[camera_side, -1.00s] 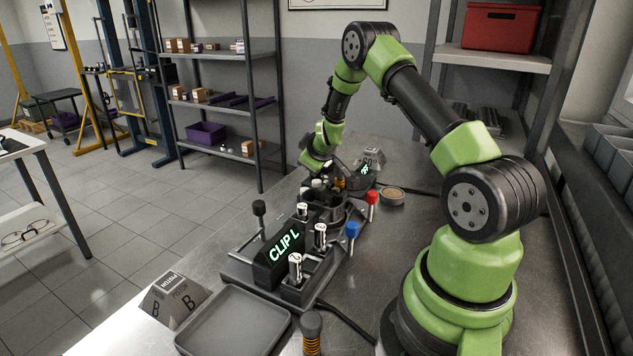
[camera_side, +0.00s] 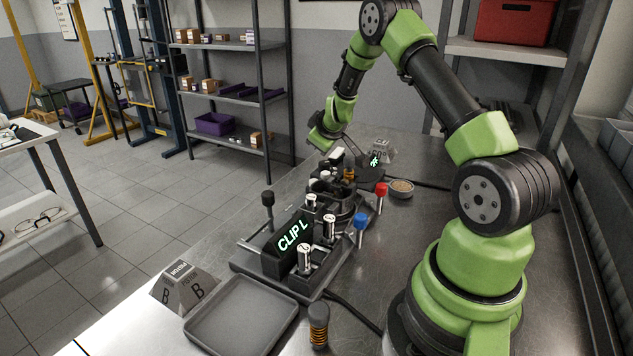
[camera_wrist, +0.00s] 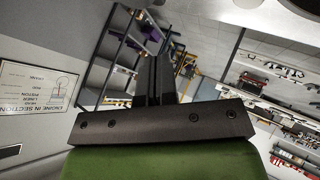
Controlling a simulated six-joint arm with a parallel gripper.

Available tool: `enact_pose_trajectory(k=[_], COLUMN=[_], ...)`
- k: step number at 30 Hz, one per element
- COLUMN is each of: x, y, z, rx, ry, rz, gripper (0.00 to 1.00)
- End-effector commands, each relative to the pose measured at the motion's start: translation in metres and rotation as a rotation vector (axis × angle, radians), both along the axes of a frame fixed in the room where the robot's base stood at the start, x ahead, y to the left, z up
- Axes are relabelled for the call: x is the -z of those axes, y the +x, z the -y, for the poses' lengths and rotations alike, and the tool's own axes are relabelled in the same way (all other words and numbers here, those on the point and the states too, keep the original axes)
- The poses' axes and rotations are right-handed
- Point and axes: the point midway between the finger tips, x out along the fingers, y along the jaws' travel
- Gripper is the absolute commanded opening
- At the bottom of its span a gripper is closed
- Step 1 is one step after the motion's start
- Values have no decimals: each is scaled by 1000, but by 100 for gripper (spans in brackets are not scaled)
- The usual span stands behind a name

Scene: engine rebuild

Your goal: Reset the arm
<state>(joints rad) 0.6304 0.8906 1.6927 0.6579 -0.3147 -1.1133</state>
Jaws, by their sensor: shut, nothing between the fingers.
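My gripper (camera_wrist: 157,80) shows in the wrist view with its two dark fingers together and nothing between them. In the side view my gripper is small and partly hidden by my wrist, near the far end of the dark fixture (camera_side: 277,268). I cannot tell its exact clearance above the fixture. My arm is bent, with its elbow high at the top of the side view. The wrist view looks out over the room and its shelves, not at the bench.
The fixture carries a "CLIP L" display (camera_side: 293,235), metal pins, a blue knob (camera_side: 361,223) and a red knob (camera_side: 381,190). A grey tray (camera_side: 205,328), a "B" block (camera_side: 184,287), a spring-wrapped cylinder (camera_side: 318,325) and a small round dish (camera_side: 401,188) stand on the bench.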

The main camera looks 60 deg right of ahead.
Motion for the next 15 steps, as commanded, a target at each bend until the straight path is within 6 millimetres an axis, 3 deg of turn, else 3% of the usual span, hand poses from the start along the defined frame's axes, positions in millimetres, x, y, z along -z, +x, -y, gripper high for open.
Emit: enact_pose_trajectory(k=[4,8,11,15], x=[-33,-86,-124,-166], y=[11,16,7,-23], z=[-26,-79,-127,-190], rx=[-21,-55,-77,-95], ry=[56,181,296,453], rz=[60,145,193,225], gripper=[0,0,0,0])
